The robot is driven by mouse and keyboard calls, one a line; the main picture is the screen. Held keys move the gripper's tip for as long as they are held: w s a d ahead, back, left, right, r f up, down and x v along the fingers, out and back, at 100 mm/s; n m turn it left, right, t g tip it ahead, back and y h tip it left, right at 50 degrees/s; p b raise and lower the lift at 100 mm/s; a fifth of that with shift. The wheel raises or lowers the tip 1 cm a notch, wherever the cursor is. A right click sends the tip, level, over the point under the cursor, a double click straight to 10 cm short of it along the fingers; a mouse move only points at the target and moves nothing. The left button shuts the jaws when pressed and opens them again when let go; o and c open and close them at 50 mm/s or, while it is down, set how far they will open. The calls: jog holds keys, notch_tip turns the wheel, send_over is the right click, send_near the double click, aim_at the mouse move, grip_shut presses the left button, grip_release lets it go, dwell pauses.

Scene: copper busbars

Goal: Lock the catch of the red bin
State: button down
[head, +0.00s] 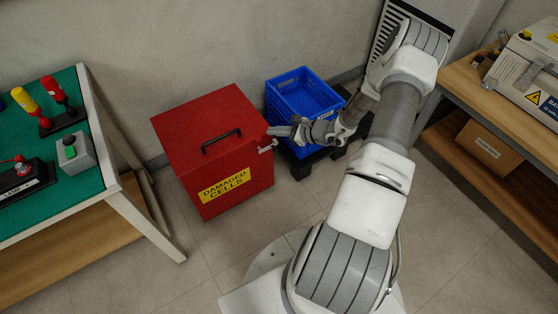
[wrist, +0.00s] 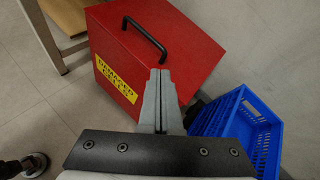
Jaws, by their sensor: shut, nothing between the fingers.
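The red bin (head: 212,140) stands on the floor with its lid down, a black handle on top and a yellow "DAMAGED CELLS" label in front. A small pale metal catch (head: 267,146) is on its right side near the top; its exact position is too small to tell. My gripper (head: 272,131) is shut and empty beside the bin's right upper edge, just behind the catch. In the wrist view the closed fingers (wrist: 160,75) overlap the red bin (wrist: 135,50). The catch cannot be made out there, and I cannot tell whether the fingers touch the bin.
A blue crate (head: 303,93) stands on a dark base right of the bin, close to my gripper. A green-topped bench (head: 88,150) is at left. A wooden bench (head: 465,78) with a cardboard box (head: 488,147) below is at right. Floor in front of the bin is clear.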

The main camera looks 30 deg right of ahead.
jog(key=s+d+f+m+h+b, duration=0.2)
jog(key=f+m, duration=0.3)
jog(key=f, duration=0.5)
jog(key=s+d+f+m+t+h+b, duration=0.1)
jog(key=f+m, duration=0.4)
jog(key=f, duration=0.6)
jog(key=shift+s+d+t+h+b, duration=0.35)
jog(key=shift+s+d+h, duration=0.5)
jog(key=shift+s, duration=0.35)
jog(key=shift+w+a+f, duration=0.1)
jog(key=shift+a+f, duration=0.05)
